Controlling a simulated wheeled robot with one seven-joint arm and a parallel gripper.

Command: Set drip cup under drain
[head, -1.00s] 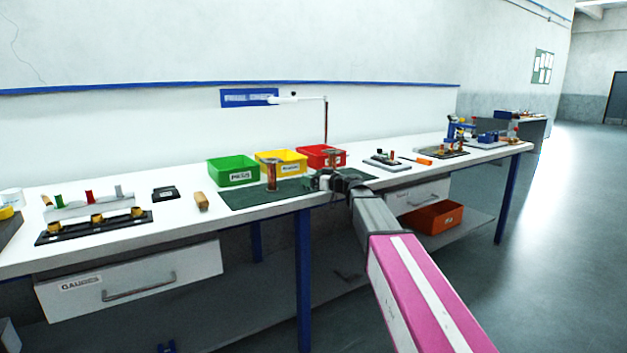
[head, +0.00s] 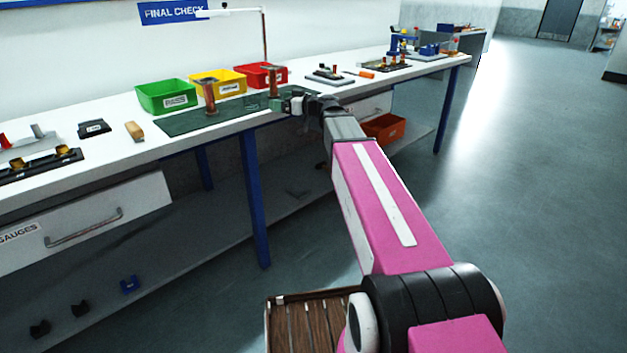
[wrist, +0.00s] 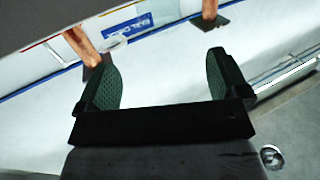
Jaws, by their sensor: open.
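I cannot make out a drip cup or a drain for certain in either view. My gripper (head: 287,104) is over the front edge of the green mat on the bench. In the wrist view its two green-padded fingers (wrist: 163,80) stand wide apart with nothing between them. Two upright copper-coloured cylinders stand on the mat: the left one (head: 210,98) is clear of my gripper, and the right one (head: 273,82) is just behind it. Copper-coloured pieces also show at the top of the wrist view, beyond the fingers.
Green (head: 165,97), yellow (head: 218,82) and red (head: 262,75) bins line the back of the white bench. A wooden block (head: 134,131) lies left of the mat (head: 180,126). An orange bin (head: 384,127) sits below the bench. The floor to the right is clear.

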